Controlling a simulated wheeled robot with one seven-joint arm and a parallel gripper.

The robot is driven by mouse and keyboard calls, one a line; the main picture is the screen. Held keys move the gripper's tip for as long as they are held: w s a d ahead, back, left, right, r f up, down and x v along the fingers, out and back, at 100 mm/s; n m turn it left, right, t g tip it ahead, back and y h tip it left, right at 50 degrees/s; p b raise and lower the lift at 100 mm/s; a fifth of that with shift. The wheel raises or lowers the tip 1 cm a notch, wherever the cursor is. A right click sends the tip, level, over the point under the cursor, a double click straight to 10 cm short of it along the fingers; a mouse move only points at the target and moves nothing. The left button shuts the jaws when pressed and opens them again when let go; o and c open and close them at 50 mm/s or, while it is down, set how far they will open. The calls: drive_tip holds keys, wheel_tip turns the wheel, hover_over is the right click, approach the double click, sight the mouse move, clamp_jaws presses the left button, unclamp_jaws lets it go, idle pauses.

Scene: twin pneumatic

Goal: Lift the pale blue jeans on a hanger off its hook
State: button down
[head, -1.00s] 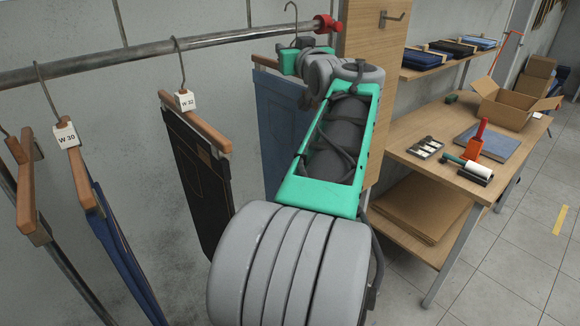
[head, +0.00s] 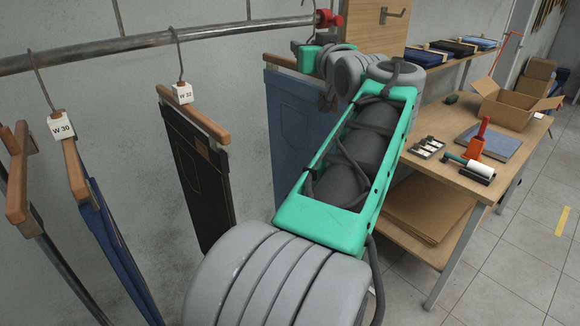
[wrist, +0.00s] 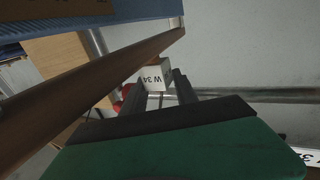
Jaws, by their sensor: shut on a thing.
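The pale blue jeans (head: 292,120) hang from a wooden hanger (head: 287,63) beyond the black jeans, near the rail's red end. My gripper (head: 312,52) is at the top of this hanger, and my wrist partly hides the jeans' right side. In the wrist view, a white "W 34" tag (wrist: 154,78) sits between the fingers of my gripper (wrist: 160,88), which is shut on the hanger's neck area. The hanger's wooden bar (wrist: 95,88) slants across the left. The wire hook rises near the red end, its top at the picture's edge; I cannot tell whether it touches the rail.
The metal rail (head: 150,42) also carries black jeans (head: 192,165) tagged W 32 and blue jeans (head: 115,245) tagged W 30. A wooden panel with a hook (head: 395,14) stands right of the rail end. A workbench (head: 450,165) holds boxes and tools.

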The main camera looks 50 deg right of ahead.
drive_tip(key=shift+s+a+r+b, duration=0.1)
drive_tip(key=shift+s+a+b, duration=0.1)
drive_tip(key=shift+s, duration=0.65)
drive_tip(key=shift+s+a+r+b, duration=0.1)
drive_tip(key=shift+s+a+b, duration=0.1)
drive_tip(key=shift+s, duration=0.6)
